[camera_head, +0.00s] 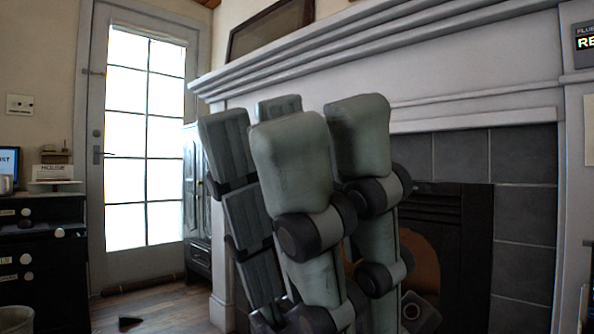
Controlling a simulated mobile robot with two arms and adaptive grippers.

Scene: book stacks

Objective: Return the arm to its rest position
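My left gripper (275,130) fills the middle of the head view, close to the camera. Its thick grey-green fingers point up, with dark round joints between their segments. Two fingers show their smooth backs. Ribbed inner pads show on the finger at the left, and another fingertip stands partly hidden behind. The fingers stand nearly straight and apart, with nothing seen between them. The gripper's base is largely cut off at the bottom edge. My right gripper is not in view.
A grey-white fireplace mantel (450,75) with dark tiles (525,215) stands behind the gripper. A glazed door (140,140) is at the left, beside a tall grey cabinet (192,185). A dark chest of drawers (45,265) stands far left. Wooden floor (170,310) shows between them.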

